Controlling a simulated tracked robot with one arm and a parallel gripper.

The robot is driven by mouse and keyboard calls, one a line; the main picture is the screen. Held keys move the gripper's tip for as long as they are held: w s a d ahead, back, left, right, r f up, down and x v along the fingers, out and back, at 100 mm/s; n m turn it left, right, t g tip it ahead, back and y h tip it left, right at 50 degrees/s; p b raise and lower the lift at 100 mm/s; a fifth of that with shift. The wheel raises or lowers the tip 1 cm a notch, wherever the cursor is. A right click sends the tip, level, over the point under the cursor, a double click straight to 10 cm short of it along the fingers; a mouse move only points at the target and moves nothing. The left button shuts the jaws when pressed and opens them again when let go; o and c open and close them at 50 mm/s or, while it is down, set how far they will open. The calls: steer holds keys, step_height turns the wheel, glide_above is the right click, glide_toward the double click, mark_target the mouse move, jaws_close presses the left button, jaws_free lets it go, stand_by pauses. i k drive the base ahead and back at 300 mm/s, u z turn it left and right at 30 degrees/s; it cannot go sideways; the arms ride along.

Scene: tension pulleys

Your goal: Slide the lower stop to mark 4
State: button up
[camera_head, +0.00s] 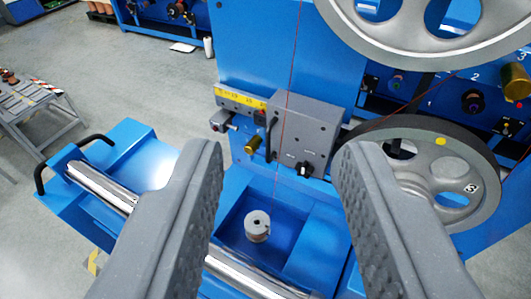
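My gripper (278,155) is open and empty, its two grey ridged fingers wide apart in the foreground. Left of the box, a yellow marked scale (240,98) runs along a grey rail. A small dark part with a reddish end (221,121) sits below the scale. I cannot tell which part is the lower stop, and the scale's figures are too small to read.
A thin red line (285,100) runs down past the box towards a slotted metal weight (257,226). Two large grey pulleys (440,160) stand at right. A polished bar (105,188) and black handles (95,140) are at left. Grey floor (130,80) is open at upper left.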

mark_target(252, 145)
steer(key=z, duration=2.1)
steer(key=k, duration=1.55)
steer(key=u, duration=1.6)
steer(key=i, duration=1.7)
